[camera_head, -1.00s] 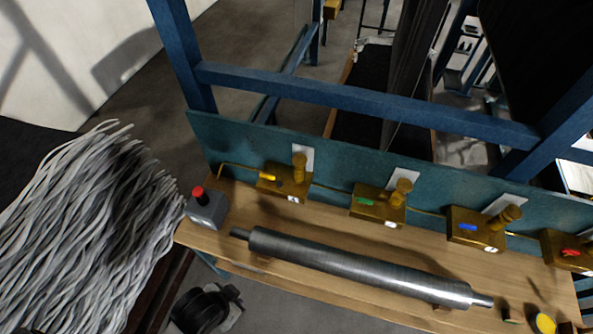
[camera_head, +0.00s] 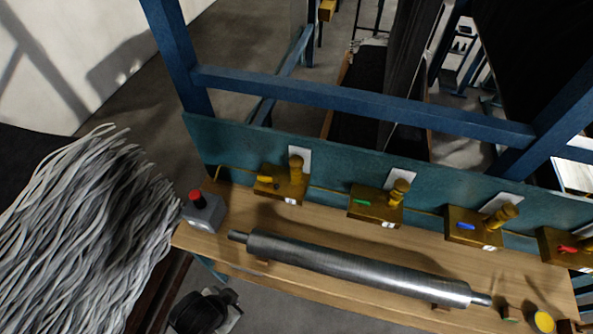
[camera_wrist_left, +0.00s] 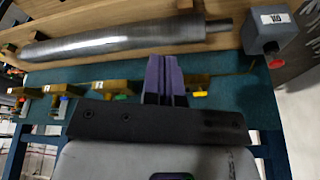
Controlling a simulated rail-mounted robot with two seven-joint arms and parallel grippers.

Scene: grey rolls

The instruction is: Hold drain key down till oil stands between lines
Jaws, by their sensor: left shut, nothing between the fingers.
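Four brass oil boxes stand along the back of the bench in the head view. They carry a yellow key (camera_head: 265,180), a green key (camera_head: 362,202), a blue key (camera_head: 466,226) and a red key (camera_head: 568,249). A brass fitting rises from each box. No oil level or lines can be made out. In the left wrist view, my left gripper (camera_wrist_left: 165,62) is shut and empty. Its purple fingers overlap the picture between the yellow key (camera_wrist_left: 200,94) and the green key (camera_wrist_left: 120,97); no contact is visible. My right gripper is in neither view.
A steel roll (camera_head: 350,268) lies along the wooden bench (camera_head: 300,222). A grey box with a red button (camera_head: 203,212) stands at the bench's left end. A teal panel (camera_head: 235,145) and blue frame bars (camera_head: 360,103) rise behind. Grey strands (camera_head: 90,230) hang at left.

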